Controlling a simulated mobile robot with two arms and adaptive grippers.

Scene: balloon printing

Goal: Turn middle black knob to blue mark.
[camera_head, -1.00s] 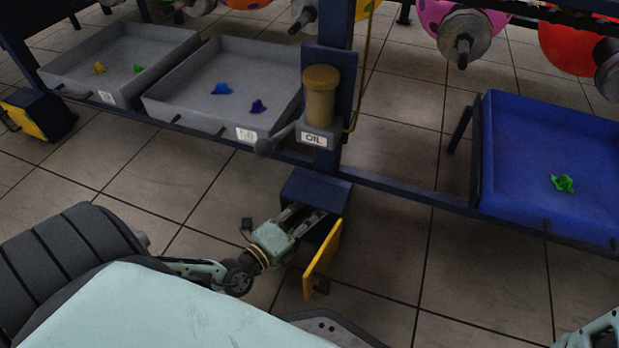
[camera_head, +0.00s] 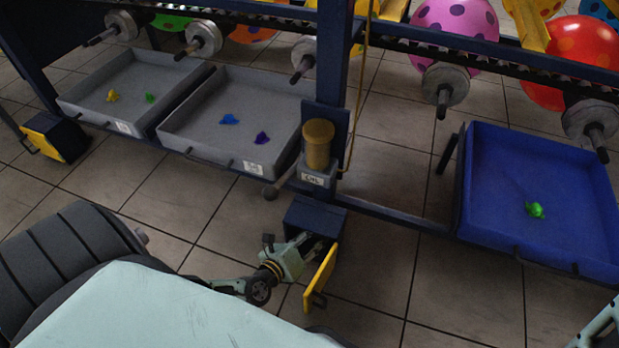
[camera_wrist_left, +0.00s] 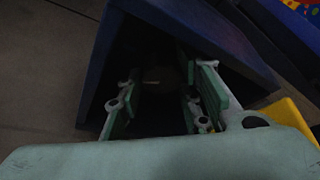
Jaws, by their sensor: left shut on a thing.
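The dark blue box (camera_head: 309,213) stands low under the frame's post, its yellow door (camera_head: 319,277) swung open. My left gripper (camera_wrist_left: 160,98) reaches into this box. In the head view its fingertips are hidden inside. In the left wrist view, its two green fingers stand on either side of a dim round knob (camera_wrist_left: 161,77) in the dark interior, and the gripper is shut on it. The knob's exact colour, its pointer, the blue mark and any neighbouring knobs are too dark or hidden to tell. My right gripper is out of view.
Grey trays (camera_head: 188,131) with small balloons lie at the left, and a blue tray (camera_head: 470,185) at the right. An oil container (camera_head: 318,143) sits above the box. Another box with a yellow door (camera_head: 56,137) stands far left. Tiled floor (camera_head: 450,290) is clear at the lower right.

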